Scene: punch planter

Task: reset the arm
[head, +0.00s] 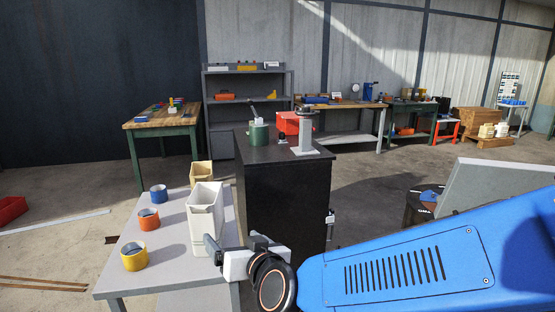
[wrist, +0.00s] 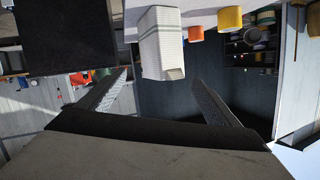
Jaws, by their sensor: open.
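My gripper (head: 232,256) is in front of the low grey table's right edge, at the end of my blue arm. In the wrist view its two fingers (wrist: 160,78) are spread apart with nothing between them. The white bin (head: 205,218) stands on the table just behind my gripper in the head view. It also shows beyond the fingertips in the wrist view (wrist: 162,45), not held.
The grey table (head: 178,262) holds blue (head: 158,194), orange (head: 148,219) and yellow (head: 134,257) cups and a tan bin (head: 201,174).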

